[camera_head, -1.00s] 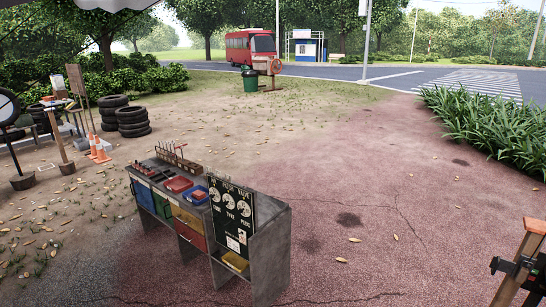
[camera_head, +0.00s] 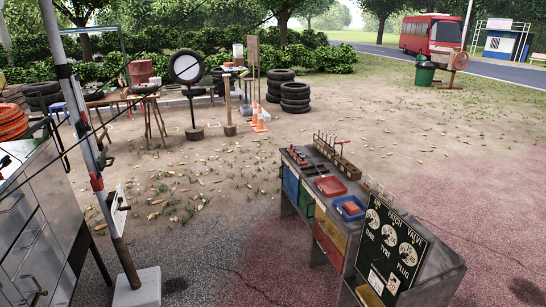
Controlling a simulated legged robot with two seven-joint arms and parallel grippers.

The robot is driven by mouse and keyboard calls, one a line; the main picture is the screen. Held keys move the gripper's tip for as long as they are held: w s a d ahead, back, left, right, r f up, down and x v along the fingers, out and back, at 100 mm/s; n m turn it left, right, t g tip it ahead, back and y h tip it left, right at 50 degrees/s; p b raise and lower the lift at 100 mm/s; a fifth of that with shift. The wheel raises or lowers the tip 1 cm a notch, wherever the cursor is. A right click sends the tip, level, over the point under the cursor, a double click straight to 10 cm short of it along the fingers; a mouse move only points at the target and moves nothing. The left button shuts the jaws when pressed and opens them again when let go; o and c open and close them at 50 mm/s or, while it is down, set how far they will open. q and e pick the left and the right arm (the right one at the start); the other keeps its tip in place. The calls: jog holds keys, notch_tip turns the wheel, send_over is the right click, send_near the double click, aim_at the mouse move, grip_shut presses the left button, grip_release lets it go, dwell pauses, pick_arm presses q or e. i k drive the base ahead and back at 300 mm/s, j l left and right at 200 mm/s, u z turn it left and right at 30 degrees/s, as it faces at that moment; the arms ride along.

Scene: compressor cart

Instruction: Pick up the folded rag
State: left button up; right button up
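I cannot make out a folded rag for certain in the head view. A grey workbench (camera_head: 438,288) stands at the lower right, with a red tray (camera_head: 330,186) and a blue bin (camera_head: 350,208) on its top. Something small and reddish lies in the blue bin, too small to identify. Neither of my grippers is in view.
A metal drawer cabinet (camera_head: 35,245) stands at the left edge, beside a pole on a concrete block (camera_head: 136,289). A wooden table (camera_head: 125,100), traffic cones (camera_head: 259,118) and stacked tires (camera_head: 295,97) are farther back. Open dirt ground lies between the cabinet and the workbench.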

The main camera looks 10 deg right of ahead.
aim_at(350, 207)
jog(key=i, duration=0.6)
jog(key=i+j+z, duration=0.1)
jog(key=i, duration=0.5)
jog(key=i+j, duration=0.15)
jog(key=i, duration=0.45)
jog(key=i+z, duration=0.4)
jog(key=i+j+z, duration=0.15)
jog(key=i+z, duration=0.2)
jog(key=i, duration=0.25)
jog(key=i+j+z, duration=0.25)
jog(key=i+z, duration=0.15)
jog(key=i+j+z, duration=0.35)
jog(key=i+j, duration=0.1)
jog(key=i, duration=0.1)
